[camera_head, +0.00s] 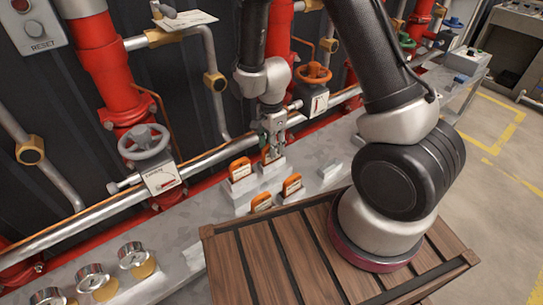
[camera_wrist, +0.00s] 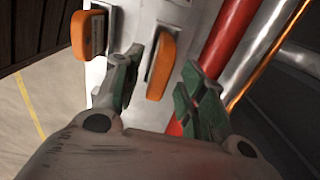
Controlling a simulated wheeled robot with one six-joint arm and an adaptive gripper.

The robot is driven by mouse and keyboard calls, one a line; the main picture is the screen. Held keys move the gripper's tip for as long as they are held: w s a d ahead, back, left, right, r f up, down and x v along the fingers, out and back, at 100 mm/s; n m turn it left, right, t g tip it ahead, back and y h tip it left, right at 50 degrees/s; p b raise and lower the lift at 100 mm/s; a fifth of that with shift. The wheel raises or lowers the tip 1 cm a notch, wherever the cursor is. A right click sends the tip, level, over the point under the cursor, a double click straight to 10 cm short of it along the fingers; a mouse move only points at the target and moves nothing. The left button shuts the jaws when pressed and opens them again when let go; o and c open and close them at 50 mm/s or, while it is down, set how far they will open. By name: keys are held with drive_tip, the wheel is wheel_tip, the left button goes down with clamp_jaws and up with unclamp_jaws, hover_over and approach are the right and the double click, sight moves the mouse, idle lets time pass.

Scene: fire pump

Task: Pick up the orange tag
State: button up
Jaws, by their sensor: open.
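Several orange tags stand in pale holders on the grey ledge. One orange tag (camera_head: 271,157) is right under my gripper (camera_head: 270,143), which points down from above and partly hides it. In the wrist view this orange tag (camera_wrist: 160,68) lies between the two green-padded fingers of my gripper (camera_wrist: 162,72). The fingers are apart, with gaps visible on both sides of the tag. A second orange tag (camera_head: 240,169) is just to the left. Two more orange tags, one upright (camera_head: 292,183) and one lower (camera_head: 261,203), are nearer the wooden slats.
The wooden slatted surface (camera_head: 262,262) lies in front of the ledge. A silver pipe (camera_head: 215,155) and red pipes (camera_head: 108,75) run behind. A grey handwheel (camera_head: 147,141) and an orange handwheel (camera_head: 314,73) stick out nearby. Round gauges (camera_head: 132,255) sit at lower left.

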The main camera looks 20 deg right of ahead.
drive_tip(key=shift+f, duration=0.75)
clamp_jaws()
drive_tip(key=shift+r, duration=0.1)
